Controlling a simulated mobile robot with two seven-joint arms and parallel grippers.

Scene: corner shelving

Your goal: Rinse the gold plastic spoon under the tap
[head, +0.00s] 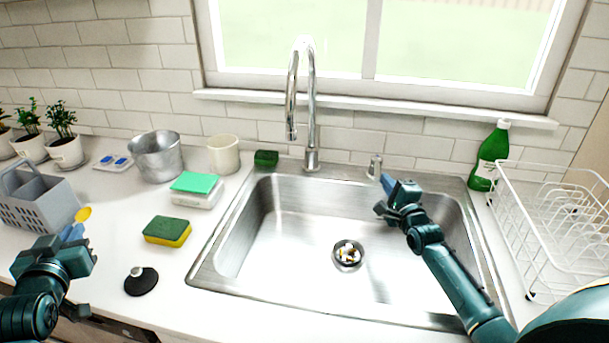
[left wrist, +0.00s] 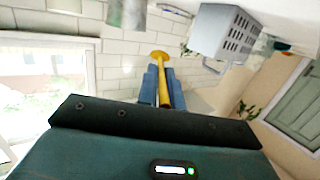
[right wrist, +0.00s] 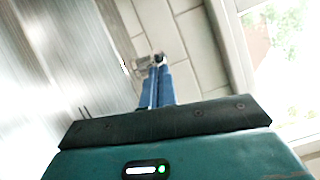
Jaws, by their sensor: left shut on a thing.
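The gold plastic spoon (head: 84,214) is held in my left gripper (head: 73,233), over the counter at the left. In the left wrist view the spoon (left wrist: 161,58) has its handle between the blue fingers and its bowl beyond the tips. The chrome tap (head: 312,100) stands behind the sink, its spout pointing down; no water stream shows. The small tap lever (head: 374,166) is right of it. My right gripper (head: 386,181) is over the back of the sink, just in front of the lever. Its fingers (right wrist: 157,72) look closed together and empty; contact with the lever is unclear.
The steel sink (head: 300,225) is empty apart from bits in the drain. A sponge (head: 167,231), black stopper (head: 141,281), grey caddy (head: 45,205) and metal bucket (head: 156,157) stand on the left counter. A green bottle (head: 489,158) and white dish rack (head: 550,225) are right.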

